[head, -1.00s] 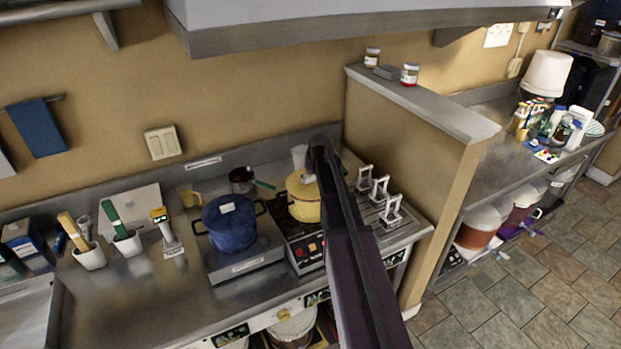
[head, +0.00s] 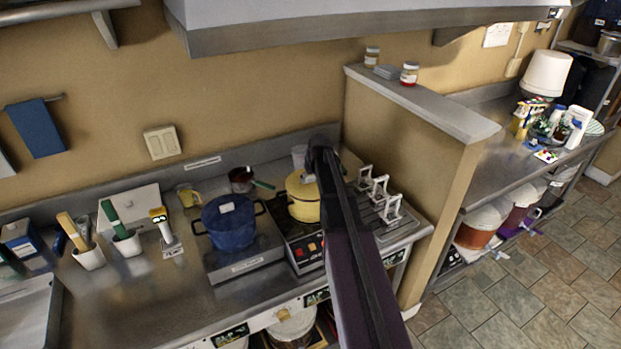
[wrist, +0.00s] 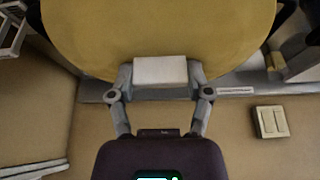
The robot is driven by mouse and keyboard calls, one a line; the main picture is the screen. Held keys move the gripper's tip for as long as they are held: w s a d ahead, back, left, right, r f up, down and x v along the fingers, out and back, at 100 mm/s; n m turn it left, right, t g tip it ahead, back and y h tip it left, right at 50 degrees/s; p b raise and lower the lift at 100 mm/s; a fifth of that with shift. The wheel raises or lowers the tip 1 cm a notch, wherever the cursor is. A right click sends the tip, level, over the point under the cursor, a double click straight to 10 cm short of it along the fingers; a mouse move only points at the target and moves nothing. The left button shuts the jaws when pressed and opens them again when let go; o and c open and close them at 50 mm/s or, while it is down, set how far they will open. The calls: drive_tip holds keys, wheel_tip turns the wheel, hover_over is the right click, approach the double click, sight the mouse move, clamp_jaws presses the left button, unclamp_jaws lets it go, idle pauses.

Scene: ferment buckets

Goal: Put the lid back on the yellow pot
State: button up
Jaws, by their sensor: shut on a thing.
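The yellow pot (head: 304,208) sits on the black cooker at the back of the counter in the head view, its right side hidden behind my arm. The yellow lid (wrist: 160,32) fills the top of the wrist view, with a white block handle (wrist: 160,71). My gripper (wrist: 160,80) is shut on this handle, one finger at each side. In the head view my gripper is mostly hidden by my arm, over the pot. Lid and pot blend together there, so I cannot tell whether the lid is seated or just above the rim.
A blue lidded pot (head: 230,226) stands close left of the yellow pot. White-handled metal stands (head: 380,195) are close on the right, before a partition wall (head: 405,165). A dark saucepan (head: 241,180) is behind. The counter's left front (head: 130,300) is clear.

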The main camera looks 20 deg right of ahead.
drive_tip(key=o, duration=1.3)
drive_tip(key=shift+r, duration=0.15)
drive_tip(key=shift+r+p, duration=3.4)
drive_tip(key=shift+p, duration=0.1)
clamp_jaws()
drive_tip(key=shift+f+b, duration=2.75)
